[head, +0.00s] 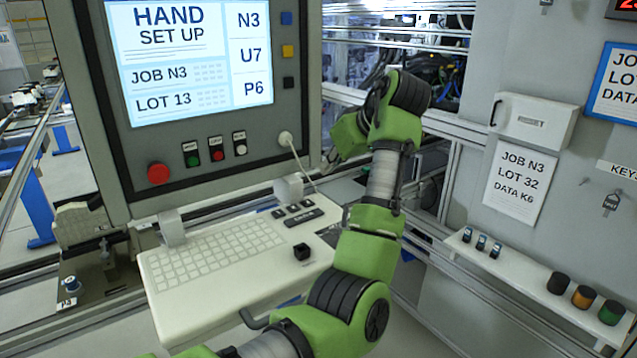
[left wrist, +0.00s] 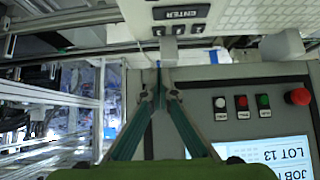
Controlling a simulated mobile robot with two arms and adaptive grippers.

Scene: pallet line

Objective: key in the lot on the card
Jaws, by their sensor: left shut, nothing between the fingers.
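The card (head: 516,184) on the wall at right reads JOB N3, LOT 32, DATA K6. The screen (head: 190,60) reads HAND SET UP, JOB N3, LOT 13, with N3, U7 and P6 at its right. It shows upside down in the left wrist view (left wrist: 282,158). The white keyboard (head: 218,258) lies below the screen. Its ENTER key (head: 304,217) also shows in the left wrist view (left wrist: 181,13). My left gripper (head: 329,164) is shut and empty, apart from the keys, right of the panel; its fingertips show in the left wrist view (left wrist: 159,94). My right gripper is not in view.
A red button (head: 158,173) and smaller switches (head: 216,149) sit below the screen. A cable runs from a plug (head: 286,138) beside my left gripper. A shelf (head: 520,272) at right holds small items and several coloured knobs. A box (head: 532,119) hangs above the card.

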